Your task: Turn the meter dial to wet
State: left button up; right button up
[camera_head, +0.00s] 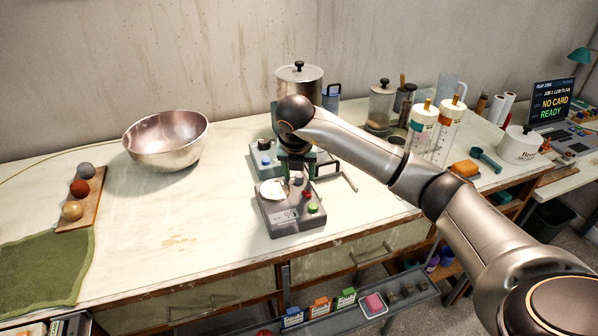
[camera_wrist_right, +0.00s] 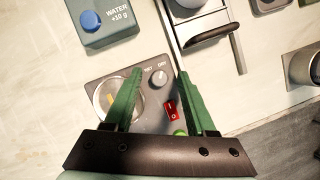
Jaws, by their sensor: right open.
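The grey meter (camera_head: 290,222) sits on the worktable under my right gripper (camera_head: 297,176). In the right wrist view, the meter (camera_wrist_right: 150,62) shows a small grey dial (camera_wrist_right: 158,80) below the printed words WET and DRY. I cannot tell which word the dial points to. The open green fingers of my right gripper (camera_wrist_right: 161,74) point down at the meter, one on each side of the dial, with a gap to it. The left finger covers part of the round gauge (camera_wrist_right: 103,98). A red rocker switch (camera_wrist_right: 171,108) and a green button (camera_head: 312,208) are on the meter. My left gripper is not in view.
A metal bowl (camera_head: 166,142) stands left; canisters (camera_head: 421,122) stand right.

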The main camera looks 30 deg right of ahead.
jog(key=shift+c, duration=0.2)
grip_shut()
dwell(0.6)
jog(key=n+y+b, duration=0.1)
jog(key=n, duration=0.2)
jog(key=shift+d+t+b, duration=0.15)
jog(key=shift+t+b, duration=0.15)
jog(key=n+y+b, duration=0.1)
jog(key=n, duration=0.2)
jog(key=shift+d+n, duration=0.1)
jog(key=shift+n, duration=0.3)
jog(key=n+y, duration=0.1)
jog(key=n, duration=0.2)
jog(key=shift+r+y, duration=0.1)
jog(key=shift+y, duration=0.3)
jog(key=shift+d+n+y+p, duration=0.1)
jog(key=shift+n+y+p, duration=0.35)
jog(key=shift+n, duration=1.45)
jog(key=shift+y, duration=0.25)
